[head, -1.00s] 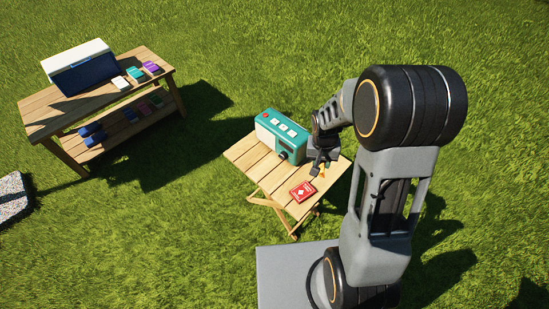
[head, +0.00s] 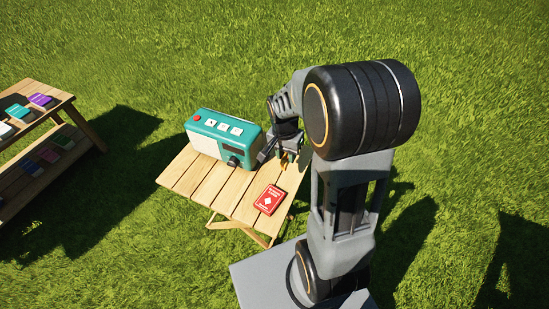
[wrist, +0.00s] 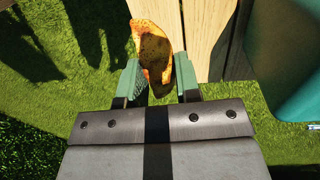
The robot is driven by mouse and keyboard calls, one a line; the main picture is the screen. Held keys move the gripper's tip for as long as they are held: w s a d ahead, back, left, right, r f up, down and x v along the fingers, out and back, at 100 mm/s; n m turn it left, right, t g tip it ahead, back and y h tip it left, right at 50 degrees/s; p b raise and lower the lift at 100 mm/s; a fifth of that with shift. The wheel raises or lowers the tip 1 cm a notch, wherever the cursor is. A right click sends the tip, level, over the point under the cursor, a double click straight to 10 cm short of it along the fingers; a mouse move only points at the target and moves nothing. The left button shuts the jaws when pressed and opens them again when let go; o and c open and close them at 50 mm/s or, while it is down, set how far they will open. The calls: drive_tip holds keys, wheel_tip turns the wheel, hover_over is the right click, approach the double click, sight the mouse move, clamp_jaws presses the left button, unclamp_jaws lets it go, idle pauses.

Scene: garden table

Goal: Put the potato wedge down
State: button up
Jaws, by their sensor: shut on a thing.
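The potato wedge (wrist: 152,42) is orange-brown with dark patches. In the wrist view it sticks out beyond the green finger pads of my gripper (wrist: 158,78), which is shut on it. In the head view my gripper (head: 277,155) is at the right side of the small folding table (head: 188,177), just right of the radio. There the wedge is only a small orange spot, mostly hidden by the fingers. In the wrist view, it overlaps the table's edge plank, with grass on its left. I cannot tell whether it touches the wood.
A teal and cream radio (head: 222,137) stands at the table's back, close to my gripper. A red card box (head: 270,199) lies toward the front right. The left front planks are bare. A wooden bench (head: 62,92) with coloured boxes stands at far left.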

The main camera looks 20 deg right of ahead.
drive_tip(key=w+f+b, duration=0.1)
drive_tip(key=w+f, duration=0.2)
drive_tip(key=w+d+f, duration=0.1)
drive_tip(key=w+f, duration=0.1)
drive_tip(key=w, duration=0.1)
drive_tip(key=shift+w+d+f+b, duration=0.15)
drive_tip(key=shift+d+f+b, duration=0.05)
drive_tip(key=shift+f+b, duration=0.2)
drive_tip(key=shift+w+d+f, duration=0.25)
drive_tip(key=shift+w+f, duration=0.3)
drive_tip(key=shift+f, duration=0.1)
drive_tip(key=shift+w+f+b, duration=0.1)
drive_tip(key=shift+f+b, duration=0.6)
drive_tip(key=shift+f, duration=0.9)
drive_tip(key=shift+f, duration=0.2)
drive_tip(key=o, duration=0.9)
